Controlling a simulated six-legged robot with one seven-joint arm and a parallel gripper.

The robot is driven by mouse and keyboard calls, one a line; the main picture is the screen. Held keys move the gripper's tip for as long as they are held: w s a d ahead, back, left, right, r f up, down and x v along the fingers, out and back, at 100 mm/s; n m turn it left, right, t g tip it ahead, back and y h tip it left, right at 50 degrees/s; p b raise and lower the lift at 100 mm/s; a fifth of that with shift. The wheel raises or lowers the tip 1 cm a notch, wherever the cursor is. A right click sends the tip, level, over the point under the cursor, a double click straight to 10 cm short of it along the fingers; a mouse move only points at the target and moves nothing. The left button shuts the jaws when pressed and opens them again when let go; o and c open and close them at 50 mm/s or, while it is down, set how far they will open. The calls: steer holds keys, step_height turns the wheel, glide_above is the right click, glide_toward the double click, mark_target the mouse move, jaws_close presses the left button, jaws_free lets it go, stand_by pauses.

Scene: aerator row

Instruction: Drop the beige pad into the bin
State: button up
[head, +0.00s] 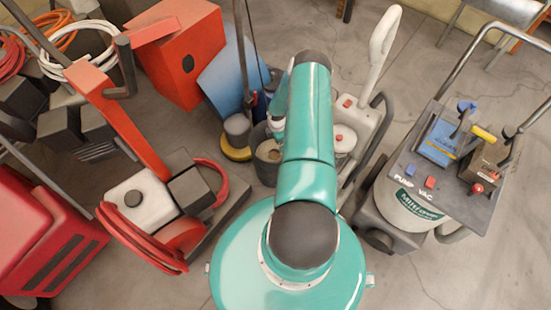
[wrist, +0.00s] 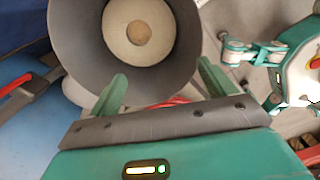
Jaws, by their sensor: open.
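The beige pad (wrist: 138,32), a round disc with a darker tan centre, lies inside the dark grey bin (wrist: 187,62) in the wrist view. In the head view the pad (head: 268,150) shows partly through the mouth of the bin (head: 264,172), beside my teal arm, which covers part of the bin. My gripper (wrist: 161,73) is open, with its two green fingers apart at the near side of the bin's rim. Nothing is held between the fingers. In the head view my gripper is mostly hidden by the arm.
A grey cart (head: 425,180) with a pump and vac panel stands at the right. A red machine with hoses (head: 180,225) stands at the left. A blue panel (head: 230,80) and a yellow-based disc (head: 237,153) are close to the bin. Bare floor (head: 440,80) shows at upper right.

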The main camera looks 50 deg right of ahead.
step_height(320, 180, up, 14)
steer(key=shift+f, duration=0.25)
stand_by(0.6)
